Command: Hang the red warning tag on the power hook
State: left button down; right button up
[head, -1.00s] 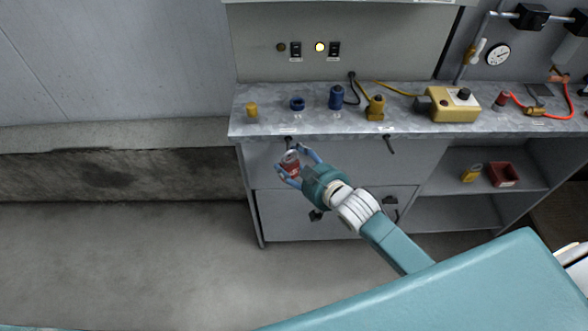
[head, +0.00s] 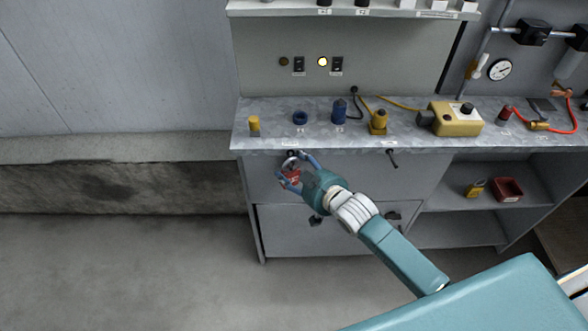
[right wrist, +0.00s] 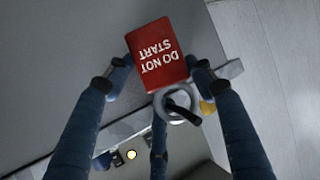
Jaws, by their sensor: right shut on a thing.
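The red warning tag (head: 291,177) is held by my right gripper (head: 294,173) in front of the bench's left front edge. In the right wrist view the tag (right wrist: 158,55) reads "DO NOT START" and has a grey ring (right wrist: 176,101) at one end. My right gripper's fingers (right wrist: 155,85) are around the tag. A black hook (right wrist: 184,109) overlaps the ring's opening; I cannot tell whether it passes fully through. In the head view the hook is mostly hidden by the ring and fingers. My left gripper is not in view.
A second black hook (head: 392,160) sits farther right on the bench front. The bench top (head: 270,138) carries a yellow part (head: 254,124), blue parts (head: 339,111) and a yellow control box (head: 456,119). The floor to the left is clear.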

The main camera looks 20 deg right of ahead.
jog(key=shift+d, duration=0.15)
jog(key=o, duration=1.4)
jog(key=shift+w, duration=0.1)
jog(key=shift+c, duration=0.2)
jog(key=v, duration=1.2)
jog(key=s+d+f+m+g+h, duration=0.15)
jog(key=s+f, duration=0.25)
jog(key=f, duration=0.7)
jog(key=s+d+f+g+h, duration=0.1)
jog(key=s+d+f+g, duration=0.2)
jog(key=f, duration=0.8)
jog(key=s+d+f+g+h, duration=0.1)
jog(key=s+d+f, duration=0.25)
jog(key=f, duration=0.65)
jog(key=s+a+f+g, duration=0.1)
jog(key=s+f+g, duration=0.1)
jog(key=s+f, duration=0.4)
jog(key=s+a+f+g, duration=0.2)
jog(key=s+f, duration=0.5)
jog(key=s, duration=0.8)
jog(key=s+a+f+g, duration=0.2)
jog(key=s+f, duration=0.4)
jog(key=s, duration=0.5)
jog(key=shift+a+f, duration=0.2)
jog(key=shift+f, duration=0.1)
jog(key=shift+n+g, duration=0.25)
